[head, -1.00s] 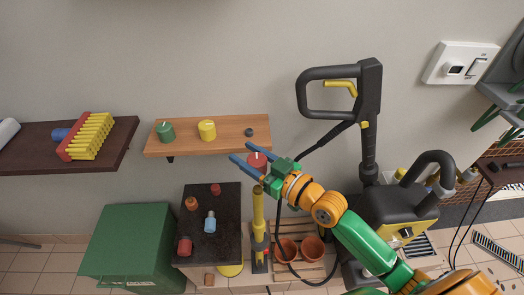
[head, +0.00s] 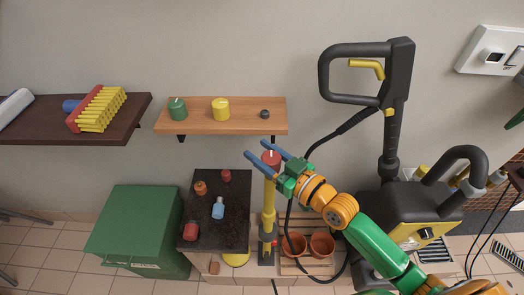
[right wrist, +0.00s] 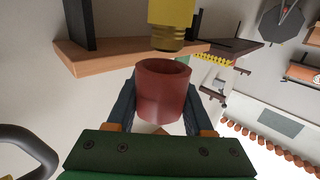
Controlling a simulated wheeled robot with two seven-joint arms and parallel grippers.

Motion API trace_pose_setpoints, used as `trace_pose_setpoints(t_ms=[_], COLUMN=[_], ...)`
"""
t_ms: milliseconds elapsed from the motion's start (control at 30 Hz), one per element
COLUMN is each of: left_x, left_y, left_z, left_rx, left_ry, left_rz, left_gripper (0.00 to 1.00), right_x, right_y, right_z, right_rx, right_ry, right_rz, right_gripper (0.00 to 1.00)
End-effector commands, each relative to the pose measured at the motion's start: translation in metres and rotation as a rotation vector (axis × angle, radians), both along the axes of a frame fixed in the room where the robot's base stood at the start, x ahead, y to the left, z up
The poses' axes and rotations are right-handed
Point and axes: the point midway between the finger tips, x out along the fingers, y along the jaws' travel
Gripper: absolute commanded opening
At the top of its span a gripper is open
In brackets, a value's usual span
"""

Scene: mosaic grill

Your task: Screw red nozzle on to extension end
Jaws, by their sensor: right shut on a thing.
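The red nozzle (head: 271,158) is a short hollow cylinder. My right gripper (head: 257,150) is shut on it, with one blue finger on each side. In the right wrist view the nozzle (right wrist: 163,92) shows its open rim between the fingers (right wrist: 160,105). The yellow extension (head: 269,205) stands upright below the nozzle in the head view. Its threaded yellow end (right wrist: 170,38) faces the nozzle's rim in the right wrist view, with a small gap and slightly off to one side. My left gripper is not in view.
A black-and-yellow machine (head: 415,215) with a tall handle stands further right.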

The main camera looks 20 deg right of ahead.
Motion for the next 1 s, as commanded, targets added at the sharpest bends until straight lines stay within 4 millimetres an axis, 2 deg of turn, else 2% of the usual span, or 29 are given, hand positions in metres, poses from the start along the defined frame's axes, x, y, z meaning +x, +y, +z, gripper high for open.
trace_pose_setpoints(t_ms=[1000], left_x=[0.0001], left_y=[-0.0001], left_z=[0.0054], left_rx=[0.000], left_ry=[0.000], left_rz=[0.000], left_gripper=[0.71], right_x=[-0.0001], right_y=[0.0001], right_z=[0.0004], right_rx=[-0.001], right_ry=[0.000], right_rz=[0.000], right_gripper=[0.00])
